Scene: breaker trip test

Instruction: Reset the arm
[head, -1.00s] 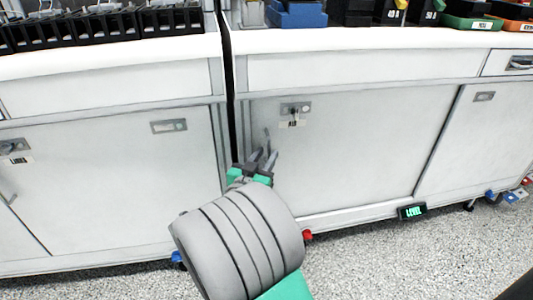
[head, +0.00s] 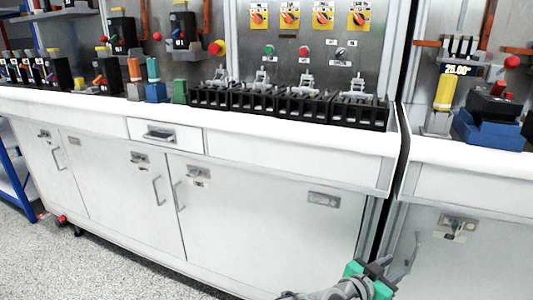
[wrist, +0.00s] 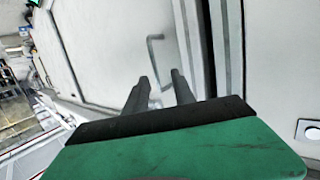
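The task names my own arm, which shows at the bottom right of the head view, low in front of the white cabinets. My gripper (head: 400,258) is there, near the gap between two cabinets. In the wrist view, my gripper (wrist: 160,84) has two dark fingers with a gap between them and nothing held. Beyond the fingers is a pale cabinet door with a bent metal handle (wrist: 155,52). I cannot tell how far the fingertips are from the cabinet front.
A white worktop (head: 270,127) runs along the cabinets, with black terminal blocks (head: 305,107) standing on it. Yellow-plated rotary switches (head: 290,16) sit on the panel behind. A blue rack (head: 15,170) stands at far left.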

